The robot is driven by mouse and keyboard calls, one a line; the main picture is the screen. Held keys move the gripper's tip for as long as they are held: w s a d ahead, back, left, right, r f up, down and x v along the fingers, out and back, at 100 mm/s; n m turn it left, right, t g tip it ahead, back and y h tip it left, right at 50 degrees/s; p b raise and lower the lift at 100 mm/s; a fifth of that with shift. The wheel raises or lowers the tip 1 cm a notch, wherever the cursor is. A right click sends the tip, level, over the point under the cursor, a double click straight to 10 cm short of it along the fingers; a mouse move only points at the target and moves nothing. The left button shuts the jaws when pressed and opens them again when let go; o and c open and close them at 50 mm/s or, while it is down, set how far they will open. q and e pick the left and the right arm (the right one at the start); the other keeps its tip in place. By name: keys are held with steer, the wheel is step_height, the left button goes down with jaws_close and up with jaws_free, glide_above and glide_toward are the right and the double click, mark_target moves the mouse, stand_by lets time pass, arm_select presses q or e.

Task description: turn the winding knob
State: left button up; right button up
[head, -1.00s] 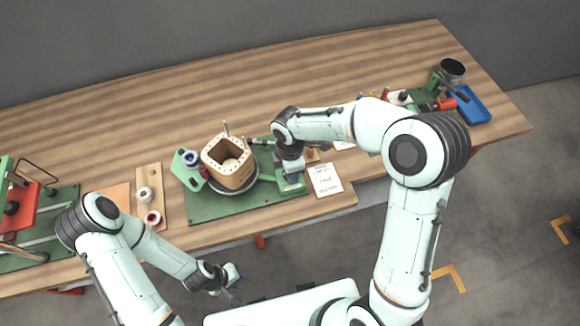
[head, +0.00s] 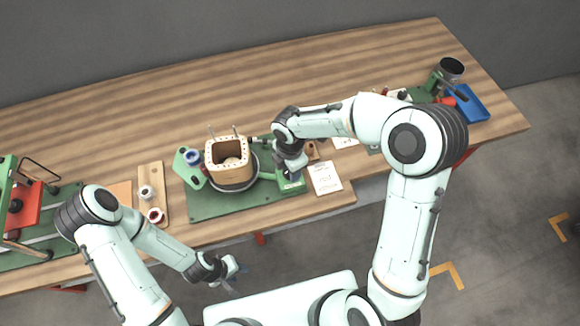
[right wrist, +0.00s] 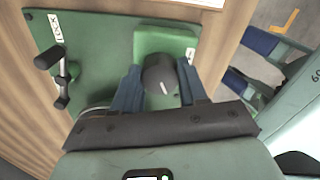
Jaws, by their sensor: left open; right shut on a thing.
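The winding knob (right wrist: 160,76) is dark and round with a white mark on top, on a green block (right wrist: 166,42) of the winder. My right gripper (right wrist: 159,88) has one blue-grey finger on each side of it and is shut on it. In the head view my right gripper (head: 292,172) hides the knob. The tan coil former (head: 230,172), square and open-topped, stands upright on a round turntable on the winder's green base plate (head: 215,206). My left gripper (head: 238,270) is open and empty, in front of the table, over the floor.
A paper card (head: 326,178) lies right of the winder. A board with two spools (head: 155,215) lies to its left. A red and green device (head: 22,207) stands far left. A blue tray (head: 470,104) is far right. The table's back is clear. A black crank handle (right wrist: 55,75) shows beside the knob.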

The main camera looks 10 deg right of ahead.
steer(key=o, duration=1.1)
steer(key=shift+c, duration=0.2)
arm_select(q)
steer(key=shift+w+r+p, duration=0.6)
steer(key=shift+w+r, duration=0.25)
steer(key=shift+w, duration=0.1)
arm_select(e)
step_height(320, 180, up, 14)
steer(key=shift+f, duration=0.25)
